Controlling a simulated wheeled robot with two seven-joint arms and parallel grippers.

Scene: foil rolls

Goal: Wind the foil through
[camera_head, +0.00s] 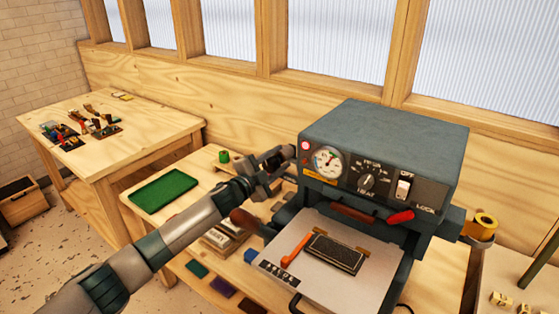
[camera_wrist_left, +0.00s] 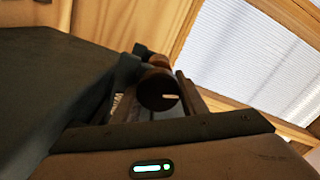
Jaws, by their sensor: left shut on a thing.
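The dark grey-blue press (camera_head: 390,125) stands on the wooden bench, with a gauge, a heat knob, a switch and a red lock lever on its front. My left gripper (camera_head: 280,160) is at the left side of the press head. In the left wrist view it is shut on a dark brown round knob (camera_wrist_left: 158,92), which sits between its fingers. The gripper mostly hides this knob in the head view. A gold roll (camera_head: 482,226) shows at the right side of the press. I cannot make out a foil strip. My right gripper is not in view.
A pale plate (camera_head: 325,282) under the press head carries a dark ribbed block (camera_head: 335,253) and an orange lever (camera_head: 294,248). A green tray (camera_head: 164,190) lies on the bench at left. Another table (camera_head: 110,155) holds small tools. A wooden wall with windows stands behind.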

